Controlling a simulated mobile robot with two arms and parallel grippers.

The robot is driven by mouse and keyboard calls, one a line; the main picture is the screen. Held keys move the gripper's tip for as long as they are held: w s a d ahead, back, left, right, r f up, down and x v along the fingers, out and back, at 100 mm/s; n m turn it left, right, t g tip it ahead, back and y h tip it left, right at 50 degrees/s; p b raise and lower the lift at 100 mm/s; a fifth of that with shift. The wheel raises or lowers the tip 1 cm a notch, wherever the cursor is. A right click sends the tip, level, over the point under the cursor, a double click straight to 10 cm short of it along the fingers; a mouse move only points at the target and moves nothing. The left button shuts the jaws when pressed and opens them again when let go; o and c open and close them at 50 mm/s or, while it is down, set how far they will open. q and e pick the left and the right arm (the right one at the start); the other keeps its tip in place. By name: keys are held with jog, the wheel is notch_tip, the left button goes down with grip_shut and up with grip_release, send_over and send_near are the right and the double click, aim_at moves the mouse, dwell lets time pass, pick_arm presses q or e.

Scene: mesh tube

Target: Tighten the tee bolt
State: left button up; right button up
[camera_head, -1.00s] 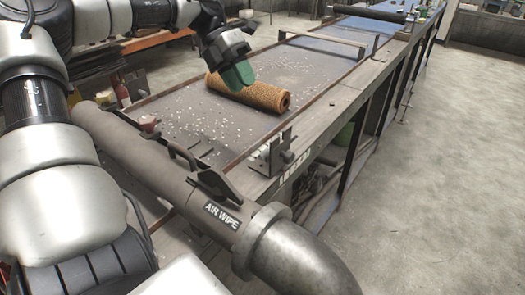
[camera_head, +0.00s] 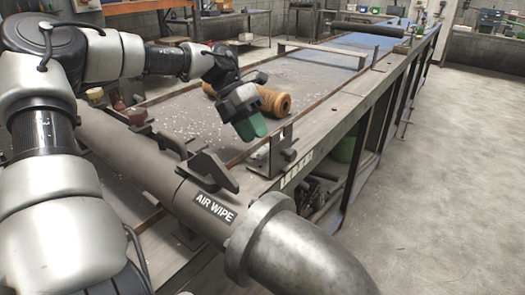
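A grey metal bracket (camera_head: 268,158) stands on the near right edge of the long table. A small bolt-like part (camera_head: 288,153) sticks out from its right side and may be the tee bolt; it is too small to be sure. My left gripper (camera_head: 252,130) has green fingertips pointing down, just left of and above the bracket. The fingers overlap in this view, so their gap is hidden, and I cannot tell whether they touch the bracket. An orange-brown mesh tube (camera_head: 273,101) lies on the table behind the gripper, partly covered by it. My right gripper is not in view.
A thick grey pipe labelled AIR WIPE (camera_head: 214,209) crosses the near end of the table (camera_head: 190,112), with black clamp levers on top. White specks are scattered on the tabletop. A crossbar (camera_head: 322,50) spans the table farther back. Open floor (camera_head: 450,190) lies to the right.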

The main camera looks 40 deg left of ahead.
aim_at(263, 162)
pick_arm(q)
jog(key=x, duration=0.4)
jog(key=shift+d+f, duration=0.25)
jog(key=shift+f, duration=0.1)
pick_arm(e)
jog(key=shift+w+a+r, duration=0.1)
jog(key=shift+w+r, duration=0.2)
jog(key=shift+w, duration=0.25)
pick_arm(q)
jog(key=c, duration=0.6)
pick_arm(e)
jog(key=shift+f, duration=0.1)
